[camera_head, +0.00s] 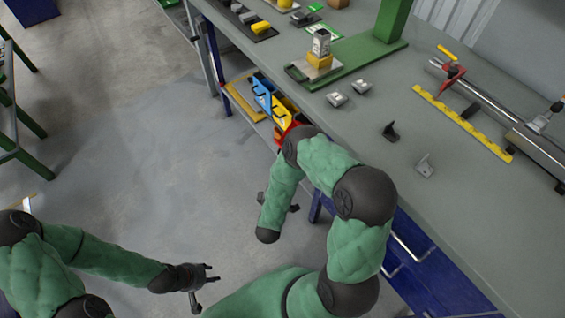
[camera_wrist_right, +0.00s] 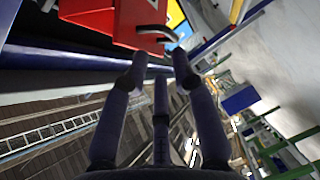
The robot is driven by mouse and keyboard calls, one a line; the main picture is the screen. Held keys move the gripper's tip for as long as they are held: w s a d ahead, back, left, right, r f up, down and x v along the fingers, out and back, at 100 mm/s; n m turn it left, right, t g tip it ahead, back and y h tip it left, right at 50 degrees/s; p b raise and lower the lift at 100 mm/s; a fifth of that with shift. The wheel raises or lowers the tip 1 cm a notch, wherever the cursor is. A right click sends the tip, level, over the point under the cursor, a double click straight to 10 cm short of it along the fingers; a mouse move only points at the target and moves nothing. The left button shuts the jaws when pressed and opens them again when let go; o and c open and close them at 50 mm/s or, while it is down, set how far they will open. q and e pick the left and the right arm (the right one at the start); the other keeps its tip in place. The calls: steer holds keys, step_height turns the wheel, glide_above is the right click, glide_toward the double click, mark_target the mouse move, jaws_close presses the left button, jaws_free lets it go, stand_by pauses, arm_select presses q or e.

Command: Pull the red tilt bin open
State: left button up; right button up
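The red tilt bin (camera_head: 284,129) sits under the bench edge, partly hidden by my right arm in the head view. I cannot make out the right gripper in the head view. My left gripper (camera_head: 207,281) is open and empty over the floor, far from the bin.
A yellow bin (camera_head: 279,106) and a blue bin (camera_head: 261,86) stand beside the red one. The grey bench top (camera_head: 330,135) above carries several small metal parts, a green stand (camera_head: 390,25) and a yellow ruler strip (camera_head: 462,123).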

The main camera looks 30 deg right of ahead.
steer(key=shift+v, duration=2.35)
steer(key=shift+w+a+r, duration=0.1)
steer(key=shift+w, duration=0.1)
